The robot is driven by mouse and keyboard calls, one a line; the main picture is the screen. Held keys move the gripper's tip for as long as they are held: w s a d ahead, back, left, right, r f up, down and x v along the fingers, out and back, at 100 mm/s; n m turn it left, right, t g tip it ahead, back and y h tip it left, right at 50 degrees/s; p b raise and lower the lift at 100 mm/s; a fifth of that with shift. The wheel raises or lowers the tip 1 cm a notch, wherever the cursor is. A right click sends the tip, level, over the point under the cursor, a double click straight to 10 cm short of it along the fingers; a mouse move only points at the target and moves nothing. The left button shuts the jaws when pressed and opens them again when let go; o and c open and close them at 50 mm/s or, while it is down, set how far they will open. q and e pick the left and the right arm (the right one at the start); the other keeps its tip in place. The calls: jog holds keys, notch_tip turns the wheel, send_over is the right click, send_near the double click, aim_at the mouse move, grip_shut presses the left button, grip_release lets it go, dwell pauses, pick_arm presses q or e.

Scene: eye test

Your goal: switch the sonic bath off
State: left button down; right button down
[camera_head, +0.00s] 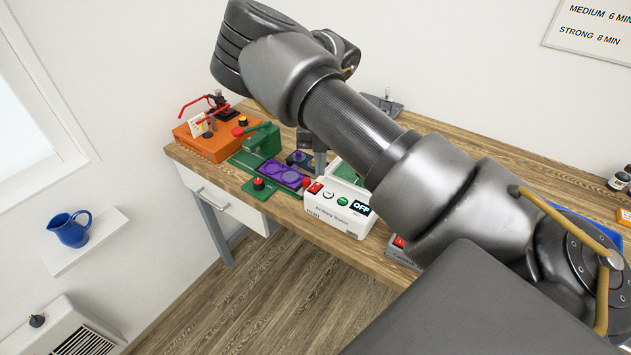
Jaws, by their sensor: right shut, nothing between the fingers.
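A white box (322,208) stands at the table's front edge, with a red switch, a dial, a green button and a dark display (361,208) that reads OFF. The lettering on its front is too small to read surely, so I cannot tell whether it is the sonic bath. A second pale device (399,254) with a red switch shows to its right, mostly hidden by my right arm. My right gripper (319,168) is shut and empty, pointing down just behind the white box's left end. Whether it touches anything is not clear. My left gripper is out of view.
Left of the white box are a purple tray (281,174), a green block with a red button (258,184) and an orange box (206,145) with red levers. My right arm covers much of the wooden table (480,150). A blue jug (71,229) stands on a wall shelf.

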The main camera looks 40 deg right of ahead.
aim_at(320, 183)
jog(key=shift+r+p, duration=1.4)
jog(key=shift+r, duration=0.75)
jog(key=shift+r, duration=0.1)
